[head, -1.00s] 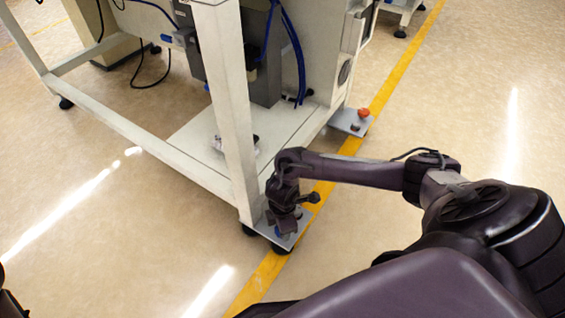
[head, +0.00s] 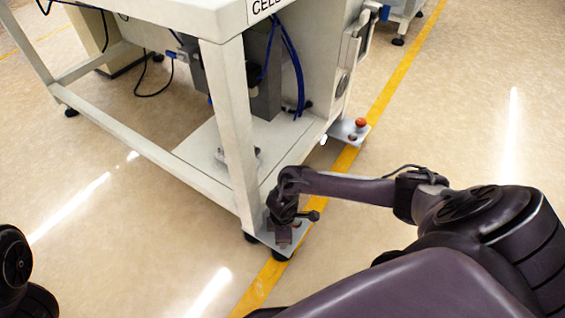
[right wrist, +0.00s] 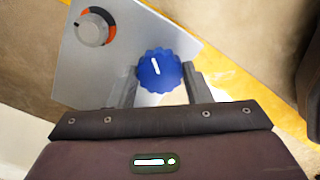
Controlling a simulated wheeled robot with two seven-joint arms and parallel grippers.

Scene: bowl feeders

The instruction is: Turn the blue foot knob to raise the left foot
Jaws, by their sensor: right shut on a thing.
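The blue foot knob (right wrist: 160,71) has a scalloped rim and a white line on top, and shows in the right wrist view. My right gripper (right wrist: 162,84) is shut on it, one finger on each side. The white line is close to upright in that view, with a slight tilt. In the head view my right gripper (head: 283,236) points down over the metal foot plate (head: 265,236) at the machine's near corner and hides the knob. A dark round foot (head: 281,255) shows below the plate. My left gripper is out of view.
A grey dial with an orange and black ring (right wrist: 93,28) sits on the same plate. Another plate with a red knob (head: 361,122) lies farther back. The white frame leg (head: 230,130) stands beside my right gripper. Floor to the right is clear.

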